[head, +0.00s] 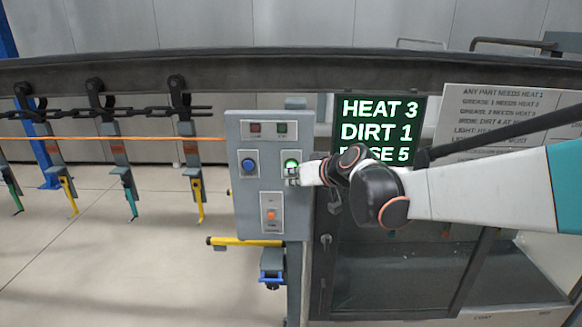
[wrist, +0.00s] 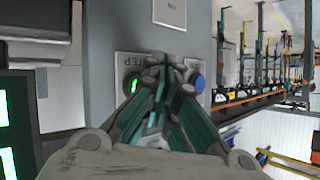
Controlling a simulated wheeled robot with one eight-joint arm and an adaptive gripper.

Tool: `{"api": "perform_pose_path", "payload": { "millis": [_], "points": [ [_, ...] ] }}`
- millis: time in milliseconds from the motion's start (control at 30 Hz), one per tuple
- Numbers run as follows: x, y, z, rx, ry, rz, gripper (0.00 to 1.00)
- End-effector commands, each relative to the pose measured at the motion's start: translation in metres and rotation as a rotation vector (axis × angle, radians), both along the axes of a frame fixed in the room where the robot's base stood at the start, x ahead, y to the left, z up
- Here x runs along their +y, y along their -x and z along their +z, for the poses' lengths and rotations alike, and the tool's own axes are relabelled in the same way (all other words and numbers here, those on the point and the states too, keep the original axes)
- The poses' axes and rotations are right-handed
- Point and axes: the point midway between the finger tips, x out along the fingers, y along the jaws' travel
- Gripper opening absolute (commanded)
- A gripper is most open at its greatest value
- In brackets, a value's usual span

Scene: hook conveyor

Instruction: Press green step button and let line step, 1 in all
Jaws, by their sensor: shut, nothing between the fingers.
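The green step button (head: 291,164) is on the right side of the grey control panel (head: 240,205) in the head view, and it glows green. In the wrist view the lit button (wrist: 133,86) shows just left of my fingertips, on a plate with a partly hidden "STEP" label. My gripper (head: 294,174) is shut and empty, with its fingertips right at the button plate and overlapping the lower part of the button. In the wrist view my gripper (wrist: 168,72) hides part of that plate. I cannot tell whether the fingertips touch the button.
A blue button (head: 249,165) sits left of the green one, and an orange switch (head: 271,215) is below. A display (head: 380,120) reads "HEAT 3, DIRT 1" and a partly covered line. Hooks hang from the chain (head: 60,115) at left. A yellow bar (head: 245,241) juts out below the panel.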

Motion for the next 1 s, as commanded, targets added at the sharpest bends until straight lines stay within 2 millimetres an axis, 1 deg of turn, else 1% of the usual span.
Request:
{"api": "perform_pose_path", "payload": {
  "millis": [600, 1000],
  "points": [
    [0.0, -0.0002, 0.0, 0.0, 0.0, 0.0, 0.0],
    [-0.0004, -0.0087, 0.0002, 0.0, 0.0, 0.0, 0.0]
  ]
}}
